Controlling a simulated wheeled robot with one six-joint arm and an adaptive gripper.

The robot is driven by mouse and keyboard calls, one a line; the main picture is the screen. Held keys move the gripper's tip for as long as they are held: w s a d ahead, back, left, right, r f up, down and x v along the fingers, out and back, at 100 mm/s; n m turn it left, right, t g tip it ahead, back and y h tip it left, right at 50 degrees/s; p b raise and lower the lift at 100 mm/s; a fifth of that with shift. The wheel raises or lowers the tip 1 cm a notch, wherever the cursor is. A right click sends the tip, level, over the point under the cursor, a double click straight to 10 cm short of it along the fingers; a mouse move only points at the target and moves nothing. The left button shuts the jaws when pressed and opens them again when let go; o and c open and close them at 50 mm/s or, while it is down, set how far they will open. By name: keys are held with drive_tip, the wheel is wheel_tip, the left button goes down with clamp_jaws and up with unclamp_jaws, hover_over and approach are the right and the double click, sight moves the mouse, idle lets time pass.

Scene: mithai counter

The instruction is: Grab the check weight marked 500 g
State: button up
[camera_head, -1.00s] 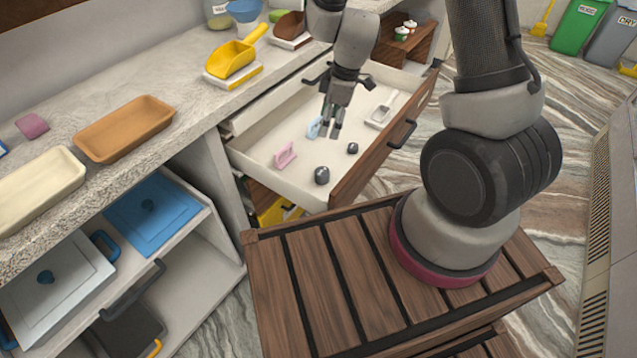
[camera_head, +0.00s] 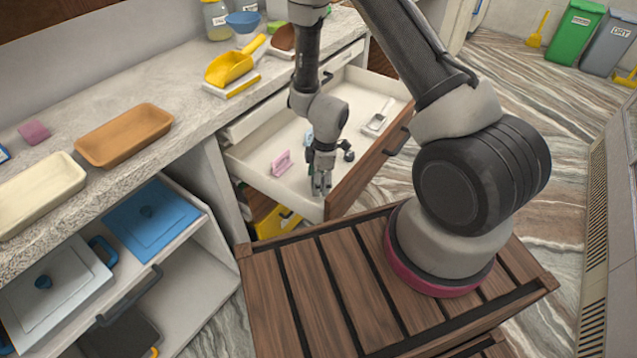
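The open white drawer (camera_head: 258,158) with a brown front holds the weights. My gripper (camera_head: 321,188) points down into its near end, where the larger dark grey weight stood in the earlier view. That weight is now hidden behind my gripper, and I cannot tell whether the fingers touch it or are closed around it. A smaller dark rounded weight (camera_head: 349,156) shows just right of my gripper, partly covered by it. No 500 g marking is readable on either.
A pink item (camera_head: 282,163), a partly hidden light blue item (camera_head: 308,138) and a pale scoop (camera_head: 378,122) lie in the drawer. The drawer front (camera_head: 368,160) stands close on the right.

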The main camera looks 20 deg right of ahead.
clamp_jaws()
idle(0.3)
drive_tip(key=shift+r, duration=0.15)
